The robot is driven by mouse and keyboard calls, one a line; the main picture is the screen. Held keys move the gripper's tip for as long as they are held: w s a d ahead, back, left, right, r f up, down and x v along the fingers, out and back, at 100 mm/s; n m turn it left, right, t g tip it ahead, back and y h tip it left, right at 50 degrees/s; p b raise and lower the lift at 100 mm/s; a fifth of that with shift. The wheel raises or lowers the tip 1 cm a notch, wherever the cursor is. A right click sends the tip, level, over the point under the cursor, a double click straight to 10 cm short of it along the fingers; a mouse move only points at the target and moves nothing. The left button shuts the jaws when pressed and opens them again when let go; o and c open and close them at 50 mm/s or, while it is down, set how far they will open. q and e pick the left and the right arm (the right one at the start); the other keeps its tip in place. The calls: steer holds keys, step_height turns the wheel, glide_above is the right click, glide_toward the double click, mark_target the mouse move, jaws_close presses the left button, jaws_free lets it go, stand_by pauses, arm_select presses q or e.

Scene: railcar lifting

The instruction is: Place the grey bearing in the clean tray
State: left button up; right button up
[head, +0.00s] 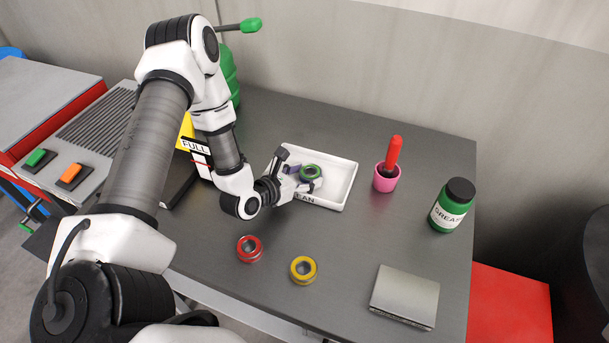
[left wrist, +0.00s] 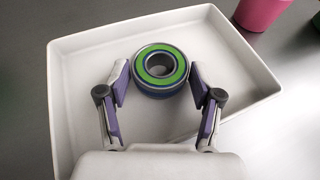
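A bearing with a bright green face, a grey inner ring and a blue-grey outer side (left wrist: 162,70) is in the white tray (left wrist: 90,45), near its middle. It also shows in the head view (head: 310,172). The tray in the head view (head: 345,190) has a partly hidden label ending in "AN". My left gripper (head: 302,180) reaches into the tray from the left. In the left wrist view its two purple-padded fingers (left wrist: 159,85) stand open on either side of the bearing, with small gaps showing. No bearing with a grey face is visible. My right gripper is out of view.
A red ring (head: 249,249) and a yellow ring (head: 303,269) lie in front of the tray. A pink cup (head: 386,179) with a red-handled tool, a green grease jar (head: 451,206) and a grey flat box (head: 405,296) stand right. The table between them is clear.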

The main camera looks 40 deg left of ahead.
mark_target(306, 174)
arm_select(q)
steer(key=shift+r, duration=0.1)
steer(key=shift+r+p, duration=0.25)
steer(key=shift+p, duration=0.2)
steer(key=v, duration=0.1)
steer(key=b+v, duration=0.1)
steer(key=v, duration=0.1)
steer(key=shift+s+f, duration=0.1)
steer(key=shift+f, duration=0.1)
steer(key=p+v, duration=0.2)
steer(key=v, duration=0.6)
steer(key=shift+r, duration=0.2)
steer(key=shift+s+r, duration=0.1)
steer(key=shift+s, duration=0.25)
